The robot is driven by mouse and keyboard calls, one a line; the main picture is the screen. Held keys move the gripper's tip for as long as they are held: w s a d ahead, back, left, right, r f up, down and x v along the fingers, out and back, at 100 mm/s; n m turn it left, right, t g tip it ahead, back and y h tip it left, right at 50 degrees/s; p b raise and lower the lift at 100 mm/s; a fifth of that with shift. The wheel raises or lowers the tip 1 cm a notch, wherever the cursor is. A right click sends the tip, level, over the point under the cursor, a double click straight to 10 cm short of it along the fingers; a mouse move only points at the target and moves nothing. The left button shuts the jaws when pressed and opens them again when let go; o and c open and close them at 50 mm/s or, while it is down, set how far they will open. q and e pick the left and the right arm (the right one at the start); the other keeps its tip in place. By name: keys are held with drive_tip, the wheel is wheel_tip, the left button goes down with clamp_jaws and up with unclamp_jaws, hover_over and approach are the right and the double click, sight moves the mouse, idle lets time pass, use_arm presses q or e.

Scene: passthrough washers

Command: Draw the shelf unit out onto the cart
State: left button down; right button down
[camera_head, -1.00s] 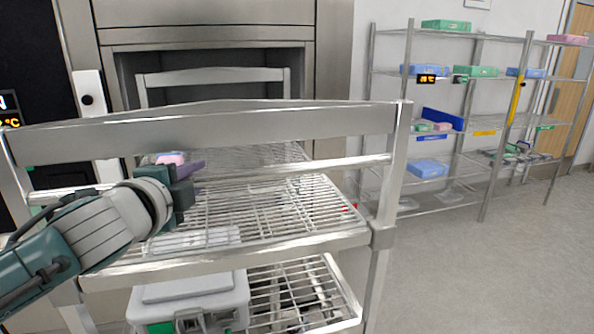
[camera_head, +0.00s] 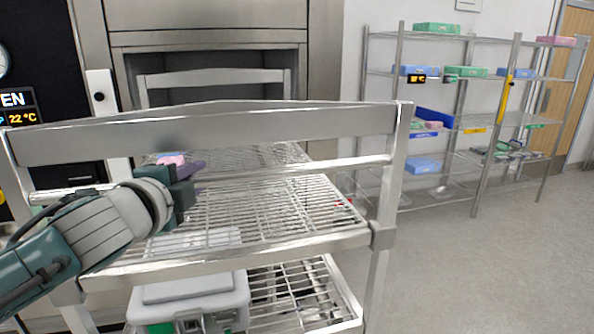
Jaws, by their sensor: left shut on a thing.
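The shelf unit (camera_head: 215,134) is a metal frame with wire shelves, filling the middle of the head view. Its far end rail (camera_head: 215,77) shows within the washer opening. My left gripper (camera_head: 187,183) is at the near end, left of centre, shut on what appears to be the unit's crossbar (camera_head: 310,170). The fingertips are partly hidden, so the exact contact is unclear. A small pink item (camera_head: 171,159) shows on a wire shelf behind the gripper. The cart cannot be made out separately beneath the unit. My right gripper is not in view.
A grey-white box with green parts (camera_head: 190,298) sits low under the upper wire shelf. The washer front (camera_head: 322,75) stands behind the unit. A storage rack (camera_head: 483,125) with coloured boxes stands along the right wall. Open floor (camera_head: 500,260) lies at the right.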

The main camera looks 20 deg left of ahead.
use_arm(q)
drive_tip(key=shift+d, duration=0.15)
drive_tip(key=c, duration=0.7)
unclamp_jaws()
drive_tip(key=shift+s, duration=0.1)
drive_tip(key=b+v, duration=0.1)
drive_tip(key=v, duration=0.9)
